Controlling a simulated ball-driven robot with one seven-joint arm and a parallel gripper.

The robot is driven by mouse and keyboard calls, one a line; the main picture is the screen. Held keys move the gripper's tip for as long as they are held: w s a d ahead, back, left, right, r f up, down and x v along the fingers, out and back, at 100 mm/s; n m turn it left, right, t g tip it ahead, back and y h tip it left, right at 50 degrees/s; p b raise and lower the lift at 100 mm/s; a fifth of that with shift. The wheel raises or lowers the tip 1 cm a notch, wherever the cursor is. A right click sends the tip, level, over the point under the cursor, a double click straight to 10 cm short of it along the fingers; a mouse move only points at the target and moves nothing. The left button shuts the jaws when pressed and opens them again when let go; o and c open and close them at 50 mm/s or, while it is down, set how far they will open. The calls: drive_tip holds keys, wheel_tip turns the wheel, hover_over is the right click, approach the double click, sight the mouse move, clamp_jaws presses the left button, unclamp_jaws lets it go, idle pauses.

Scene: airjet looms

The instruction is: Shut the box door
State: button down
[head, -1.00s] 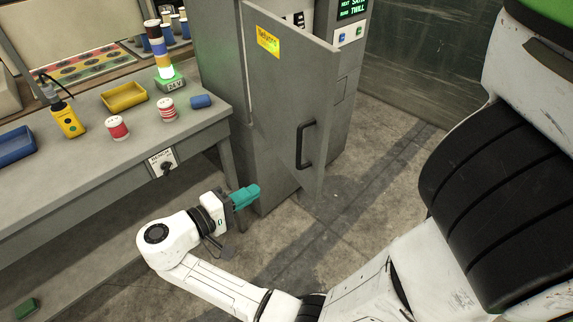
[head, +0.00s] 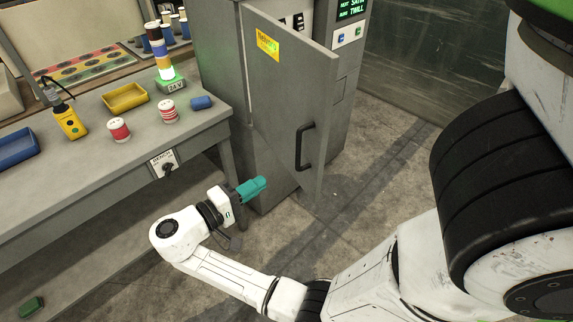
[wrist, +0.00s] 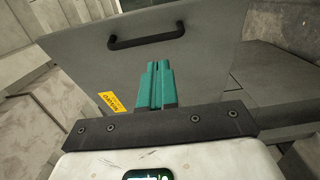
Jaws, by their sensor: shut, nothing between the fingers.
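The box door (head: 289,90) is a flat grey panel with a yellow label and a black handle (head: 304,146). It stands ajar, swung out from the grey cabinet (head: 218,52). My gripper (head: 256,187) has teal fingers, shut and empty. In the head view it is low, left of and below the door's handle. In the wrist view the shut fingers (wrist: 157,82) show in front of the door panel (wrist: 215,55), with the handle (wrist: 146,41) beyond them. I cannot tell whether the fingertips touch the door; no contact is plain.
A workbench (head: 92,168) stands left of the cabinet, with spools, a yellow tray (head: 125,98), a blue tray (head: 15,147) and a signal lamp (head: 160,58) on it. The bench's near right leg is close to my arm. Bare floor (head: 365,215) lies right of the door.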

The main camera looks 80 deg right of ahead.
drive_tip(key=p+x, duration=0.2)
drive_tip(key=x, duration=0.7)
drive_tip(key=shift+s+d, duration=0.25)
drive_tip(key=shift+f, duration=0.1)
